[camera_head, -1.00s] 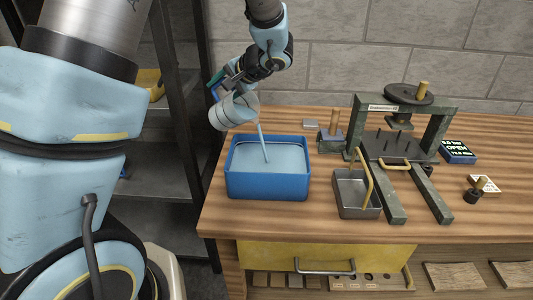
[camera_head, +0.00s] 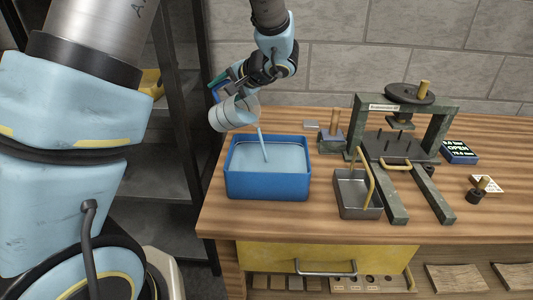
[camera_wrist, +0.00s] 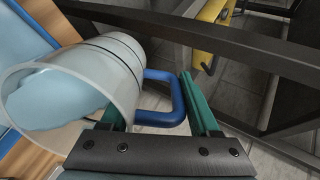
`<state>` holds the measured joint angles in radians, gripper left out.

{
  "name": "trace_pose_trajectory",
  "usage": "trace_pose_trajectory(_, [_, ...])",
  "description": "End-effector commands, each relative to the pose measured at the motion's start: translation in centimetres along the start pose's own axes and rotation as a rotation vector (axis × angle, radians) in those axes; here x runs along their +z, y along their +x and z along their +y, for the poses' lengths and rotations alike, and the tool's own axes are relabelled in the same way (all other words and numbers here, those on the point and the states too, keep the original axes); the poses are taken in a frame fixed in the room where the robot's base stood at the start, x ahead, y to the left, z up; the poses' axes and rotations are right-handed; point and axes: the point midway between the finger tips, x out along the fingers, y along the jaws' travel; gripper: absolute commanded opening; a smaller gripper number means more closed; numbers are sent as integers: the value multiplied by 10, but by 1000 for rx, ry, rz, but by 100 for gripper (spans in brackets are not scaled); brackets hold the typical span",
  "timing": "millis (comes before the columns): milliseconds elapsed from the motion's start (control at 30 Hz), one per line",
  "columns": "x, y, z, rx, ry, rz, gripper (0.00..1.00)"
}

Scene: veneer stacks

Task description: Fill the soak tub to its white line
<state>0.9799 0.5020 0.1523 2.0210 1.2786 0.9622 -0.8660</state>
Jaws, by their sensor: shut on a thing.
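The blue soak tub (camera_head: 268,187) stands on the left end of the wooden bench, with pale blue water inside close below its rim. A clear jug (camera_head: 224,116) is tilted above the tub's back left corner, and a thin stream of water runs from it into the tub. My gripper (camera_head: 226,84) is shut on the jug's blue handle. In the wrist view the jug (camera_wrist: 118,85) lies tipped with water in its mouth, its blue handle (camera_wrist: 165,115) between the green fingers of my gripper (camera_wrist: 160,112). I cannot make out the white line.
A metal tray (camera_head: 352,190) stands right of the tub, beside a dark press (camera_head: 440,140) with a wheel on top. A yellow drawer (camera_head: 270,257) is below the bench top. A dark shelf rack (camera_head: 178,150) stands at the left.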

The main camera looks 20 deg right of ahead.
Motion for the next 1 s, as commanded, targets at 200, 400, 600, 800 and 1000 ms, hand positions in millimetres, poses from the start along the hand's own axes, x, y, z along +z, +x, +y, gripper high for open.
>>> trace_pose_trajectory(200, [0, 0, 1, -15, -1, 1, 0])
trace_pose_trajectory(400, [0, 0, 2, -29, -1, 1, 0])
trace_pose_trajectory(600, [0, 0, 4, -41, 0, 2, 0])
trace_pose_trajectory(800, [0, -1, 6, -55, 0, 2, 0])
trace_pose_trajectory(1000, [0, -1, 7, -69, -1, 4, 0])
